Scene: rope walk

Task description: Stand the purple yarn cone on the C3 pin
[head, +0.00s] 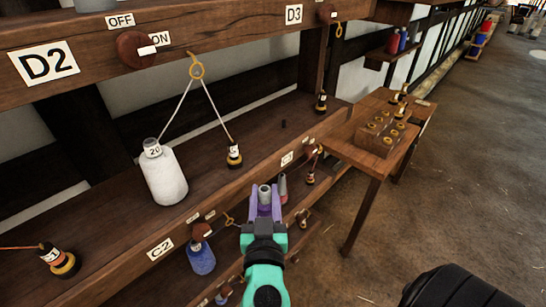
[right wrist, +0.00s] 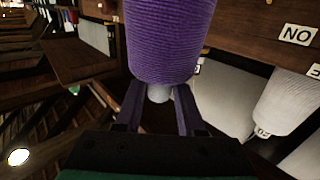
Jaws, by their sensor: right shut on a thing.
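The purple yarn cone (right wrist: 170,40) fills the upper middle of the right wrist view, with its grey tip between my fingers. My right gripper (head: 265,205) is shut on that tip. In the head view the grey tip shows between the fingers, and the gripper hides most of the cone's body. A short dark pin (head: 284,124) stands bare on the shelf behind the C3 label (head: 287,159), farther back than my gripper. My left gripper is not in view.
A white cone (head: 164,175) stands on the same shelf behind the C2 label (head: 160,249), with a thread up to a brass eye (head: 196,70). A small dark bobbin (head: 234,155) stands right of it. The D2 beam (head: 90,65) runs above. A wooden side table (head: 345,150) stands right.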

